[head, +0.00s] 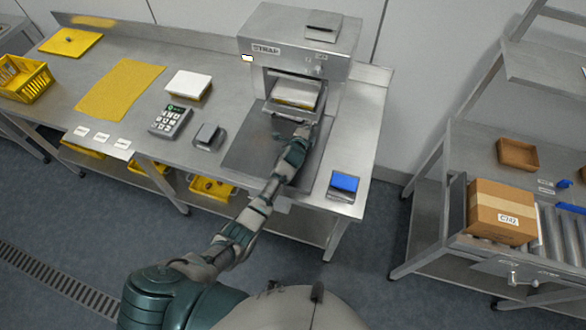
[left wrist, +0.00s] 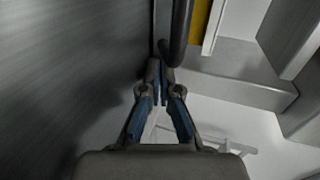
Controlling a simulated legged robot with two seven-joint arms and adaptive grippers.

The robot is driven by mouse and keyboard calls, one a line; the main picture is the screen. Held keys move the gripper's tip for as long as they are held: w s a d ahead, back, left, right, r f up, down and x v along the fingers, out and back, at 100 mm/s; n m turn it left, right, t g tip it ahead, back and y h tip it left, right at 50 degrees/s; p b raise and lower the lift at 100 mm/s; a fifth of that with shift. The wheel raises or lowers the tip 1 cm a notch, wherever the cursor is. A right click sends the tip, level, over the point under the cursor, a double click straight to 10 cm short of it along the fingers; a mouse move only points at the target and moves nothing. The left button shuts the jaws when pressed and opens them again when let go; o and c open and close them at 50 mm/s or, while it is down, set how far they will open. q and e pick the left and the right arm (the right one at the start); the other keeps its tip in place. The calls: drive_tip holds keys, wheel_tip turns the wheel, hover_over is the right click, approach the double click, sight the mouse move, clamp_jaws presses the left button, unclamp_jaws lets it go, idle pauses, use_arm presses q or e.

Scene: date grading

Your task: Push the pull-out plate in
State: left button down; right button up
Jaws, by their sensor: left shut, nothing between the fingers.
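The steel tray machine (head: 258,28) stands at the back of the bench with its front opening facing me. A white tray (head: 297,93) sits in the opening, on what looks like the pull-out plate (head: 284,108); its front edge is at the opening, partly hidden by my gripper. My left gripper (head: 302,128) is just in front of that edge. In the left wrist view the left gripper (left wrist: 159,70) is shut and empty, its fingertips beside a dark curved bar (left wrist: 181,35), apparently the plate's handle; I cannot tell whether they touch. My right gripper is out of view.
A dark flat panel (head: 245,145) lies before the machine. Left of it are a small scale (head: 208,136), a keypad (head: 170,121), a white-topped block (head: 189,84) and a yellow mat (head: 120,88). A blue-topped box (head: 344,183) stands at the bench's right front corner.

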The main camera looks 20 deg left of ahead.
use_arm(q)
drive_tip(key=shift+w+d, duration=0.1)
drive_tip(key=shift+w, duration=0.6)
drive_tip(key=shift+r, duration=0.2)
drive_tip(key=shift+w+r, duration=0.1)
drive_tip(key=shift+r, duration=0.05)
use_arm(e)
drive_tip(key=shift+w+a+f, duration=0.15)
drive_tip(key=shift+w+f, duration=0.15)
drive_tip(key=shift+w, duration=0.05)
